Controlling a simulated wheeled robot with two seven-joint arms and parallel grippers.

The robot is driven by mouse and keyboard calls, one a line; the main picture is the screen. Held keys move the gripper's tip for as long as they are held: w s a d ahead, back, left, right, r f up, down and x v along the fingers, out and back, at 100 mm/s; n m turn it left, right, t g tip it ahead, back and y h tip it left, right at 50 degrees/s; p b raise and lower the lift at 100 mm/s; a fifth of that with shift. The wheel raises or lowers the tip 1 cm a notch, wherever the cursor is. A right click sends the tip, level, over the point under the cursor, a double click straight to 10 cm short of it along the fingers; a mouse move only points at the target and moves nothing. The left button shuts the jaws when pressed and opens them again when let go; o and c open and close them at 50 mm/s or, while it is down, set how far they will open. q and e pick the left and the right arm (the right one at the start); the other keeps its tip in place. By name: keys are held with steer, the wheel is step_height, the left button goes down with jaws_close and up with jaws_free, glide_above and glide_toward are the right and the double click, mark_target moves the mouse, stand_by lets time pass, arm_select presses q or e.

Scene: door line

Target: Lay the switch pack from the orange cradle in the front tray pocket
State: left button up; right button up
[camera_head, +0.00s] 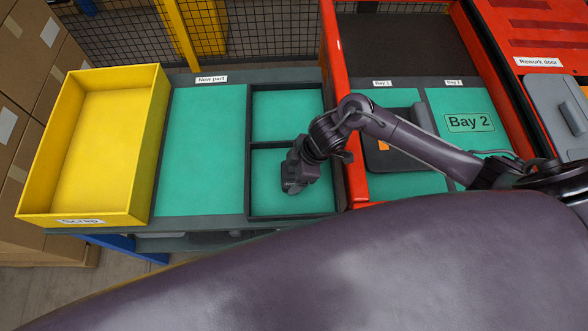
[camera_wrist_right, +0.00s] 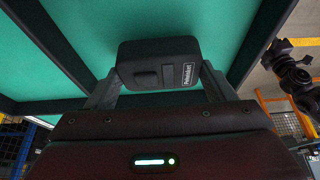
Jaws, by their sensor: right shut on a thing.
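The switch pack (camera_wrist_right: 158,63) is a dark rounded block with a small white label. In the right wrist view it sits between the two fingers of my right gripper (camera_wrist_right: 157,85), which is shut on it. In the head view my right gripper (camera_head: 292,186) is over the front pocket of the black-rimmed tray (camera_head: 248,180), which has a green floor. The pack is hidden under the hand there, and I cannot tell whether it touches the floor. An orange patch (camera_head: 383,145), possibly the cradle, shows on a dark panel in Bay 1, partly behind my arm. My left gripper is not seen.
A yellow scrap bin (camera_head: 157,140) stands at the left, beside a clear green New part mat (camera_head: 203,150). A red upright divider (camera_head: 355,165) stands just right of the tray. The rear tray pocket (camera_head: 287,112) is empty. Bay 2 (camera_head: 468,122) lies beyond my right forearm.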

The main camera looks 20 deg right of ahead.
steer(key=shift+f+b, duration=0.35)
steer(key=shift+f, duration=0.25)
steer(key=o, duration=1.5)
steer(key=shift+r, duration=0.1)
steer(key=v, duration=0.7)
steer(key=shift+d+r, duration=0.15)
steer(key=shift+r, duration=0.2)
